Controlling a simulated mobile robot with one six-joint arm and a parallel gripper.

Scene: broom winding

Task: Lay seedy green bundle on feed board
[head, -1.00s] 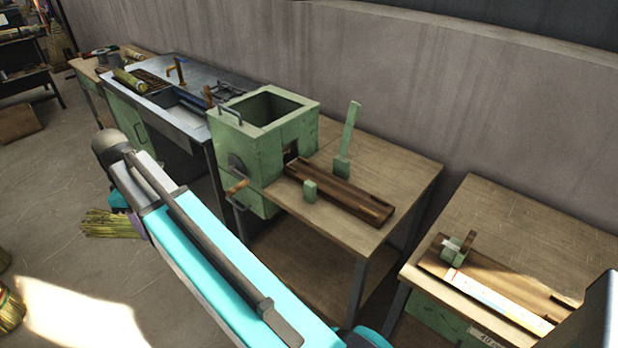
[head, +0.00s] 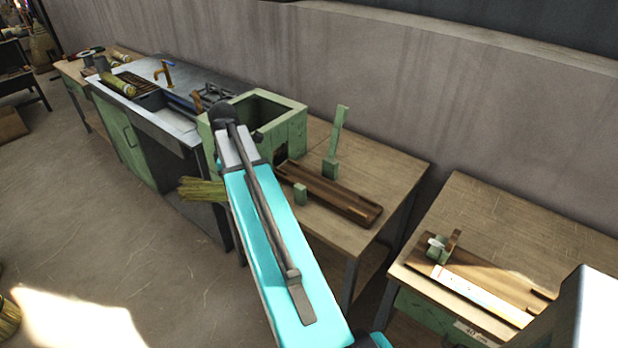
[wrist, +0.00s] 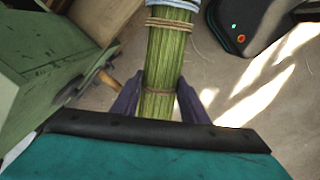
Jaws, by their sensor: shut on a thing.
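The green bundle (wrist: 166,55) is a bunch of pale green stalks tied with twine, with a light blue band near the top of the wrist view. My gripper (wrist: 158,102) is shut on it, with a purple finger on each side. In the head view, the bundle's brushy end (head: 201,189) sticks out left of my arm, in front of the green box machine; my gripper is hidden there. The feed board (head: 335,195) is a dark brown wooden trough on the machine's table, to the right of the bundle. It looks empty.
The green box machine (head: 283,132) stands at the feed board's left end, and its side shows close at left in the wrist view. A green post (head: 336,140) and a small green block (head: 300,194) flank the board. Another bench (head: 500,230) stands at right.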

